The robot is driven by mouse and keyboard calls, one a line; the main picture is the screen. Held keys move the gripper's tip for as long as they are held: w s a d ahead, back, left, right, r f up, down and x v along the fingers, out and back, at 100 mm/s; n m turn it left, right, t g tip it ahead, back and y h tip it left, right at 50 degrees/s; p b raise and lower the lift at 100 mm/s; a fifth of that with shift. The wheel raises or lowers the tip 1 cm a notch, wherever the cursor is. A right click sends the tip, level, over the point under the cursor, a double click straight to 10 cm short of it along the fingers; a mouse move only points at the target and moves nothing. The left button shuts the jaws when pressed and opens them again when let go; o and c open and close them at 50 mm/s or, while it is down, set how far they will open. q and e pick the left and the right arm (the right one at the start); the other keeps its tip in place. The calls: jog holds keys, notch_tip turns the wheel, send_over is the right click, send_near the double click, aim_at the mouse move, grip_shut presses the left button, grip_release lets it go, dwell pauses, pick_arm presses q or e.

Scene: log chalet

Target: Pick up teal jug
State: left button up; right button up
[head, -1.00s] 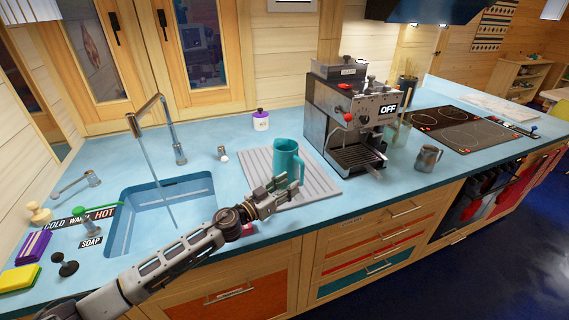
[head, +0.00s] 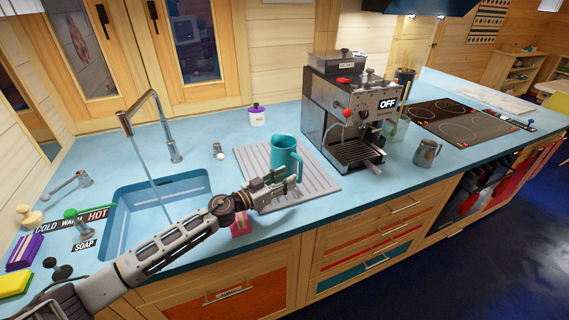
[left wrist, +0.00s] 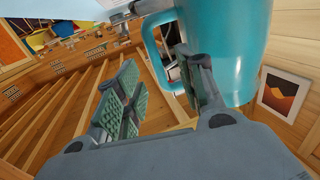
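The teal jug (head: 285,152) stands upright on the grey ribbed drying mat (head: 245,160), to the right of the sink. My left gripper (head: 289,180) is just in front of the jug, low near its base and handle side. In the left wrist view the jug (left wrist: 228,45) fills the upper right, with its handle (left wrist: 153,45) at its left. The fingers of my left gripper (left wrist: 160,95) are apart, with a gap between them. One finger overlaps the jug's lower part in that view; I cannot tell whether it touches. My right gripper is not in view.
The sink (head: 160,205) with its tall tap is left of the mat. A coffee machine (head: 350,115) stands close to the right. A metal pitcher (head: 427,153) and a hob (head: 460,122) lie farther right. A purple-lidded white jar (head: 257,117) is behind.

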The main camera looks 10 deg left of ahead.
aim_at(301, 170)
pick_arm(q)
jog(key=shift+x, duration=0.85)
jog(key=shift+r, duration=0.1)
jog(key=shift+s+d+r+p+x, duration=0.1)
jog(key=shift+x, duration=0.75)
jog(key=shift+s+d+r+p+x, duration=0.1)
jog(key=shift+x, duration=0.8)
jog(key=shift+d+r+p+x, duration=0.1)
jog(key=shift+x, duration=0.75)
jog(key=shift+a, duration=0.1)
jog(key=shift+c, duration=0.5)
grip_shut()
jog(key=shift+r, duration=0.1)
